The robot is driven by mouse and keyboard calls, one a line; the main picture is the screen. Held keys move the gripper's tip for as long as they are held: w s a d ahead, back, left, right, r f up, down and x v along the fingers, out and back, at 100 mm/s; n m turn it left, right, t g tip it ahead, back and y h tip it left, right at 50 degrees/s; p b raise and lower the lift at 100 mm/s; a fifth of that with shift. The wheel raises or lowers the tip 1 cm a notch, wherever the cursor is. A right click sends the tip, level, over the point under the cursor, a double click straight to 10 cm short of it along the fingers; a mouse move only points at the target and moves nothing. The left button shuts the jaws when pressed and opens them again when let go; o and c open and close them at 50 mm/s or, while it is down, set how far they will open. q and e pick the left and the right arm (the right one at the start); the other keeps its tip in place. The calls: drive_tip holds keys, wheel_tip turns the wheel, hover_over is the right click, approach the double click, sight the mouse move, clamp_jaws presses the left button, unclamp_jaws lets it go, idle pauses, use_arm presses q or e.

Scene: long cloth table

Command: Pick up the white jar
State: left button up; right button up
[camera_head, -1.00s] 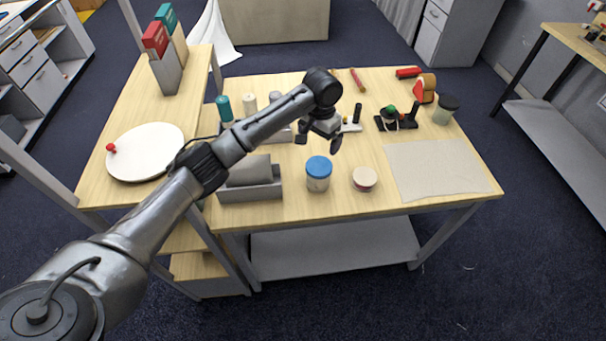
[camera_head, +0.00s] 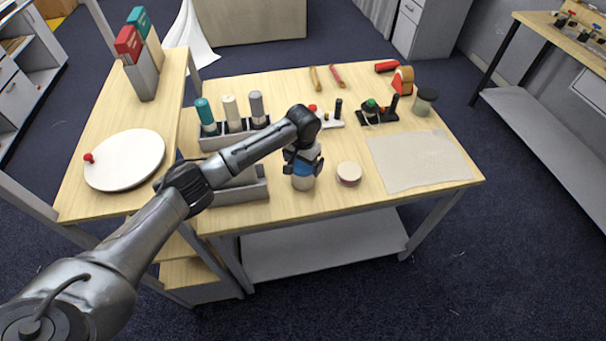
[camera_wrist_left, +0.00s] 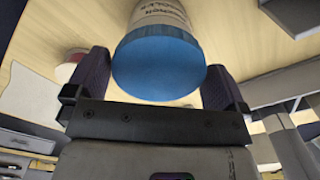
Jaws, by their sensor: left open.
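The white jar (camera_head: 303,181) with a blue lid stands upright near the front edge of the wooden table. It also fills the top middle of the left wrist view (camera_wrist_left: 157,14), its blue lid (camera_wrist_left: 158,64) facing the camera. My left gripper (camera_head: 302,158) is at the jar's top, partly covering the lid. In the left wrist view its two dark fingers are spread, one on each side of the lid, with a gap visible on the left; contact on the right cannot be told. My right gripper is not in view.
A small low jar with a pale lid (camera_head: 348,172) stands just right of the white jar. A grey bin (camera_head: 240,188) is close on the left, with a rack of bottles (camera_head: 228,135) behind. A beige mat (camera_head: 420,160) lies to the right.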

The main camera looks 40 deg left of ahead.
use_arm(q)
drive_tip(key=shift+d+f, duration=0.1)
drive_tip(key=shift+f, duration=1.35)
drive_tip(key=shift+c, duration=0.4)
drive_tip(key=c, duration=0.6)
drive_tip(key=shift+c, duration=0.2)
drive_tip(key=shift+r, duration=0.15)
